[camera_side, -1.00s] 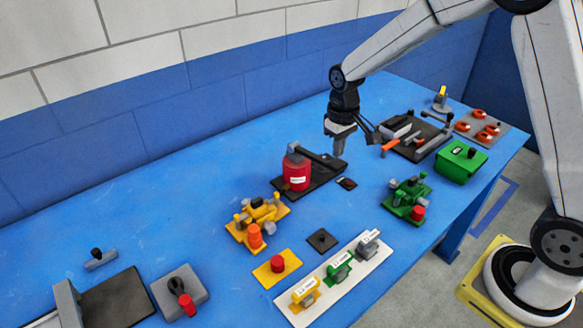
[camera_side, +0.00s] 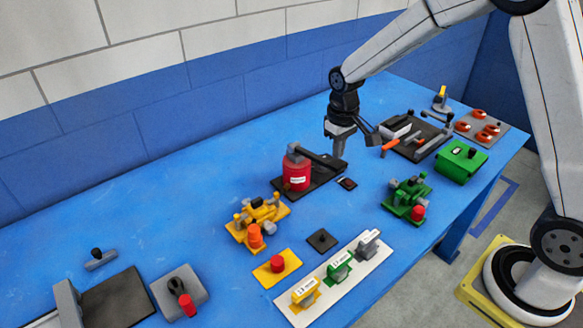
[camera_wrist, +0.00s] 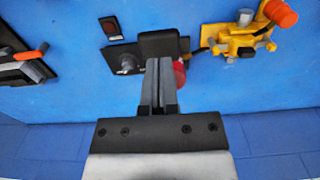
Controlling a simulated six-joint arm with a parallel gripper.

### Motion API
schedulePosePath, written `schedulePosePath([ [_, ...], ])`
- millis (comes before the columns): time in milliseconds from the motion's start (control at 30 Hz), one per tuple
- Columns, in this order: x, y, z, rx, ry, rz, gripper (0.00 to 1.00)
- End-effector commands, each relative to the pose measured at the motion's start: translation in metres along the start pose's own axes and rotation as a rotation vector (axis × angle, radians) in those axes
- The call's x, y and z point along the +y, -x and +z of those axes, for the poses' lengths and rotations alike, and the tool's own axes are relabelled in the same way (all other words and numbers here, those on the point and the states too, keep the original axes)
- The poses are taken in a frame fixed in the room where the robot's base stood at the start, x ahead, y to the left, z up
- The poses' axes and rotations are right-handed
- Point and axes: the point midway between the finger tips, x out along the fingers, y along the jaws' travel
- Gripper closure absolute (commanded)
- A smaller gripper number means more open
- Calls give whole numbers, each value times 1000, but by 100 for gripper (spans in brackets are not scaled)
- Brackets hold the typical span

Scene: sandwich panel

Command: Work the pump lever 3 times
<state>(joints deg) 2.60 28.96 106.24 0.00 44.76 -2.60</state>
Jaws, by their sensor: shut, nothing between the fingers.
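The pump is a red cylinder (camera_side: 297,174) with a grey head on a black base plate (camera_side: 318,183), at the middle of the table in the side view. Its dark lever (camera_side: 318,157) reaches right from the head, low over the plate. My gripper (camera_side: 339,154) is shut and empty, pointing down at the lever's free end; I cannot tell whether it touches. In the wrist view the shut fingers (camera_wrist: 161,65) overlap the dark lever end (camera_wrist: 160,43), and the red cylinder (camera_wrist: 180,73) is mostly hidden behind them. A small black indicator (camera_side: 347,183) beside the plate shows red.
A yellow valve fixture (camera_side: 259,220) stands left of the pump, and a green one (camera_side: 407,200) stands to its right. A black plate with an orange-handled lever (camera_side: 416,140) lies behind right. A white strip with several labelled blocks (camera_side: 330,290) lies in front.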

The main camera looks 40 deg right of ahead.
Motion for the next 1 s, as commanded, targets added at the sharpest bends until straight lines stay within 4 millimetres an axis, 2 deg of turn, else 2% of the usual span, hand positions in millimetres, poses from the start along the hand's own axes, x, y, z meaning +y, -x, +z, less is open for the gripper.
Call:
schedulePosePath([
  [1000,0,-26,0,-1,0,0,100],
])
